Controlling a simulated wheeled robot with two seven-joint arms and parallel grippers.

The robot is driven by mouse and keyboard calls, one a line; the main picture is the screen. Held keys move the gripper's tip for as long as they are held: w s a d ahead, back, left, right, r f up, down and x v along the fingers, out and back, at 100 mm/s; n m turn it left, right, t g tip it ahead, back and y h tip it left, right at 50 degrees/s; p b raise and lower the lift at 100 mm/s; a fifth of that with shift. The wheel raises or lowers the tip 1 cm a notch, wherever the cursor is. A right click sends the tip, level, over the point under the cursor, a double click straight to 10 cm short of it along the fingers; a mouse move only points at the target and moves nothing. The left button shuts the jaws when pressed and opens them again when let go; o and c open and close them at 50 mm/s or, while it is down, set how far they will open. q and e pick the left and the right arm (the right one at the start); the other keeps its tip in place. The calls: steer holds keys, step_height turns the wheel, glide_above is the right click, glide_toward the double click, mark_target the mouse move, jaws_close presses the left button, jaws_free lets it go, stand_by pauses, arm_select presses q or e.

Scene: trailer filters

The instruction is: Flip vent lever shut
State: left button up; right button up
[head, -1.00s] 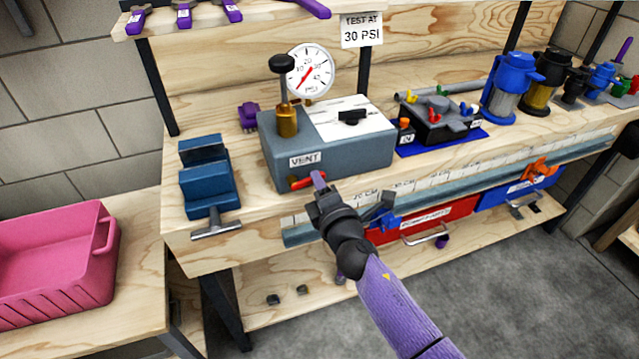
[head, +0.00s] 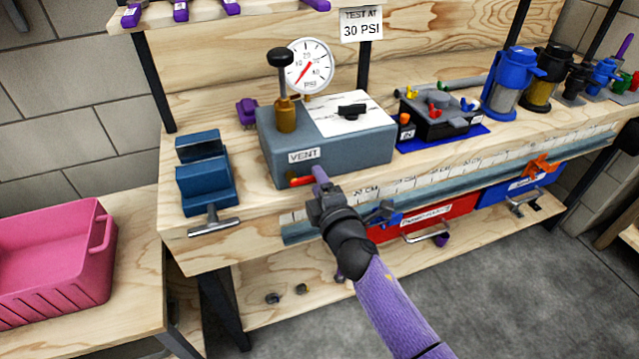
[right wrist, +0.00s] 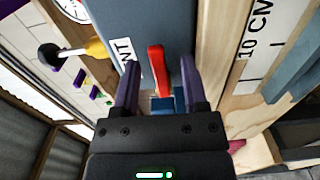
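The red vent lever (head: 301,181) is on the lower front of the grey test box (head: 340,155), under the VENT label (head: 304,155). My right gripper (head: 319,174) is at the lever's right end in the head view, its purple fingers partly covering that end. In the right wrist view the red lever (right wrist: 158,72) lies between the two spread fingers of my right gripper (right wrist: 160,78), with gaps on both sides. The gripper is open and holds nothing. My left gripper is not in view.
A blue vise (head: 205,180) stands left of the box. A gauge (head: 309,66) and black-knobbed brass valve (head: 285,100) rise from the box. A ruler strip (head: 470,160) runs along the bench front, above red (head: 425,215) and blue bins. A pink crate (head: 50,260) sits at left.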

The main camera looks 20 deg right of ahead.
steer(key=shift+s, duration=0.1)
steer(key=s+p, duration=0.1)
steer(key=s, duration=0.8)
steer(key=shift+s+d+p, duration=0.15)
steer(key=shift+s+p, duration=0.2)
steer(key=shift+s, duration=0.05)
